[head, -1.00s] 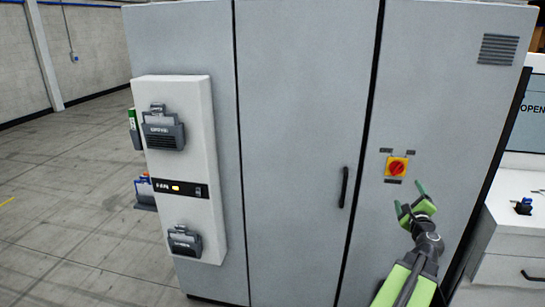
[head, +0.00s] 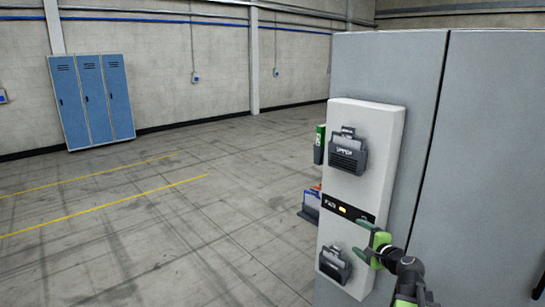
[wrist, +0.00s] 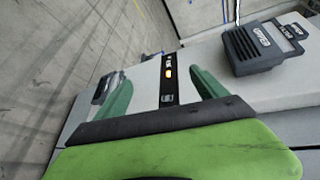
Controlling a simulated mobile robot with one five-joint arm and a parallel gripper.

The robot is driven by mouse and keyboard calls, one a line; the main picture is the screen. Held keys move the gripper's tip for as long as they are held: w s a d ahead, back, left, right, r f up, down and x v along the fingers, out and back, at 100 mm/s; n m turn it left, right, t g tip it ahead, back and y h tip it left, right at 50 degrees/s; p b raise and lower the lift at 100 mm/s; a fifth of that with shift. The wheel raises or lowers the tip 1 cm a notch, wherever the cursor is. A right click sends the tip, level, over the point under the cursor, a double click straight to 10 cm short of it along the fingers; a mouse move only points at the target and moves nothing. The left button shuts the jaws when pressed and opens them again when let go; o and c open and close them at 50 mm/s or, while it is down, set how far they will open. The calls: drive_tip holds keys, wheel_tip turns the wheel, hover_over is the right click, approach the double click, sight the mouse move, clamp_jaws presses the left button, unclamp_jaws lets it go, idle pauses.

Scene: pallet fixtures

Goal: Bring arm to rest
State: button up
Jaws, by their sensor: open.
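My gripper (head: 362,240) is open at the end of my green and dark arm, at the lower right of the head view. It appears in front of the lower part of a white panel (head: 392,125) on the grey cabinet's side. In the wrist view the two green fingers of my gripper (wrist: 160,80) are spread apart with nothing between them. The panel's black strip with an orange light (wrist: 169,85) shows beyond the gap. I cannot tell whether the fingers touch the panel.
The grey cabinet (head: 480,150) fills the right side. Its panel carries an upper dark holder (head: 347,160) and a lower dark holder (head: 335,268). Blue lockers (head: 92,100) stand at the far wall. The floor (head: 150,225) to the left is clear, with yellow lines.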

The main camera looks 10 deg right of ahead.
drive_tip(key=s+a+f+n+g+y, duration=0.1)
drive_tip(key=a+f+n+g, duration=0.25)
drive_tip(key=a, duration=0.65)
drive_tip(key=s+a+f+n+g+y, duration=0.15)
drive_tip(key=a+f+n, duration=0.3)
drive_tip(key=a, duration=0.65)
drive_tip(key=s+a+f+n+g+y, duration=0.1)
drive_tip(key=s+a+f+n+g, duration=0.2)
drive_tip(key=a, duration=0.7)
drive_tip(key=s+d+f+n+g+h, duration=0.5)
drive_tip(key=s+d+f+n+g, duration=0.1)
drive_tip(key=s, duration=0.5)
drive_tip(key=shift+s+d+f+n+g, duration=0.2)
drive_tip(key=shift+s+f+n+g, duration=0.15)
drive_tip(key=shift+n, duration=0.35)
drive_tip(key=shift+h, duration=0.25)
